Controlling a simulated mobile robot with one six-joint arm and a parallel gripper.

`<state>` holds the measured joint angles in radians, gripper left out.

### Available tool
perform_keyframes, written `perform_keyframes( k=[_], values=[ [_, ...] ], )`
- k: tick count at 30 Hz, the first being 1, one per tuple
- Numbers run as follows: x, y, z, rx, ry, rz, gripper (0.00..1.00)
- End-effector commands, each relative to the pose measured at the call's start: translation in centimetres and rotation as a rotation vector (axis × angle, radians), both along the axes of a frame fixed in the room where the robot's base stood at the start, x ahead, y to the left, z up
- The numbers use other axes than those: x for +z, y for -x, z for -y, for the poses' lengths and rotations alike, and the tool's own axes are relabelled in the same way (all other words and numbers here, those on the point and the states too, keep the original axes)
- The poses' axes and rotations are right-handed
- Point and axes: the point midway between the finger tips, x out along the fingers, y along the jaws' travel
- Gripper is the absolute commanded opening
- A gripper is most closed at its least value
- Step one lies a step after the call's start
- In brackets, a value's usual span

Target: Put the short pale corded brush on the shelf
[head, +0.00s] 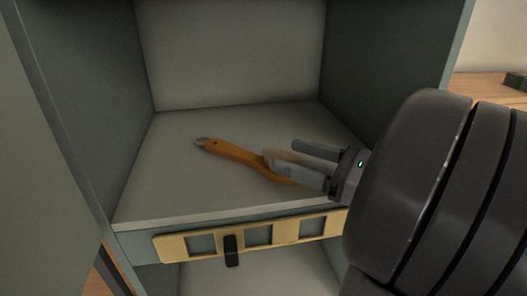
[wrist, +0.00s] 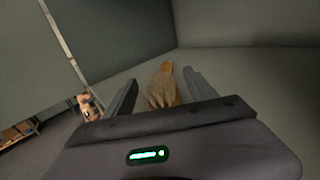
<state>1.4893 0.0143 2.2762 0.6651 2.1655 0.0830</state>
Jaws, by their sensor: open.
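A brush (head: 235,152) with an orange-brown handle and pale bristles lies on the shelf (head: 165,185) inside the cabinet. Its handle points to the back left, with a grey end cap. Its bristle end is near my gripper (head: 272,162), partly hidden by the lower finger. My gripper is open and reaches in from the right, its fingers at the bristles. In the wrist view the brush (wrist: 163,88) shows between the two spread fingers (wrist: 160,85), apart from both as far as I can see. I cannot make out a cord on it.
Cabinet walls stand left, right and behind the shelf. A yellow strip with square windows (head: 228,236) and a black tab (head: 232,251) runs along the shelf's front edge. The left and back of the shelf are clear. A wooden surface (head: 480,86) lies outside at right.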

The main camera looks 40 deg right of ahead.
Motion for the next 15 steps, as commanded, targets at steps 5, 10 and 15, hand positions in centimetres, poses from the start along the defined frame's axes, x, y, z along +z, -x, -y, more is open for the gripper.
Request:
perform_keyframes(
  k=[5,10,15],
  values=[
    [-0.5,3.9,1.4,-0.006,-0.001,-0.001,0.65],
    [-0.3,7.0,2.3,-0.004,-0.001,-0.001,0.65],
    [-0.1,8.3,2.7,-0.001,-0.001,0.000,0.65]
  ],
)
